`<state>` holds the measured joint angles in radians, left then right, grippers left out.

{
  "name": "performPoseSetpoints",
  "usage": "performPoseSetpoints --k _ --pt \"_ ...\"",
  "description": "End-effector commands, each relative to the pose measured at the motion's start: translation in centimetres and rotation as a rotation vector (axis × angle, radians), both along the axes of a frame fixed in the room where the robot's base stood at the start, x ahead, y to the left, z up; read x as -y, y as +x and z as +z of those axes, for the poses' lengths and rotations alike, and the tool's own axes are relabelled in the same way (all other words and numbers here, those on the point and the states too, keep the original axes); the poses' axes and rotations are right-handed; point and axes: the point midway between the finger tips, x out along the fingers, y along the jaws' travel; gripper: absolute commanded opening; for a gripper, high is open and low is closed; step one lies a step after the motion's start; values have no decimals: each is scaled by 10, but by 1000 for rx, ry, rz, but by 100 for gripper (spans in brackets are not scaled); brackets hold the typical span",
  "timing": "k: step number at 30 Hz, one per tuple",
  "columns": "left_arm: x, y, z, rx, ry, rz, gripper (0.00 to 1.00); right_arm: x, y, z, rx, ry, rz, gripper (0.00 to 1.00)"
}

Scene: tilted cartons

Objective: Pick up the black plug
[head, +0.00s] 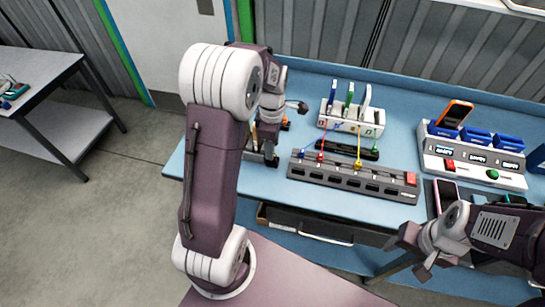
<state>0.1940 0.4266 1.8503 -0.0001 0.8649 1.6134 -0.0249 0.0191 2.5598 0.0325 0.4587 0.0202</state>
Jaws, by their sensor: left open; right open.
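I cannot clearly pick out a black plug; it may be hidden or too small to tell. A grey power strip (345,180) with dark sockets and a red switch lies on the blue table. Blue, red and yellow plugs or leads (358,163) stand at its back edge. A dark bar (345,149) lies just behind it. My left gripper (284,131) is open above the table's left part, left of the strip, with small dark and orange items close to it. My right gripper (410,256) is open at the table's front edge, right of the strip.
A white rack (351,119) with upright pieces stands behind the strip. A white charging station (473,162) with blue holders and an orange phone (455,113) stands at the right. A pinkish phone (446,192) lies before it.

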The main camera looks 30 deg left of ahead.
Motion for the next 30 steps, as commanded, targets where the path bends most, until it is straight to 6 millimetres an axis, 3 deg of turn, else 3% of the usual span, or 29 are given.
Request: performPoseSetpoints --k 5,12,13,17,18,30 --pt "1 -2 -29 -3 -1 -1 42 0 0 0 0 0 0 57" --pt "1 -1 -32 1 0 0 42 0 0 0 0 0 0 57" --pt "1 -1 -32 1 0 0 39 0 0 0 0 0 0 57" --pt "1 -1 -32 1 0 -1 3 0 0 0 0 0 0 57" --pt "1 -1 -32 1 0 -1 0 0 0 0 0 0 0 57" --pt "1 -1 -25 2 0 -1 0 0 0 0 0 0 0 57"
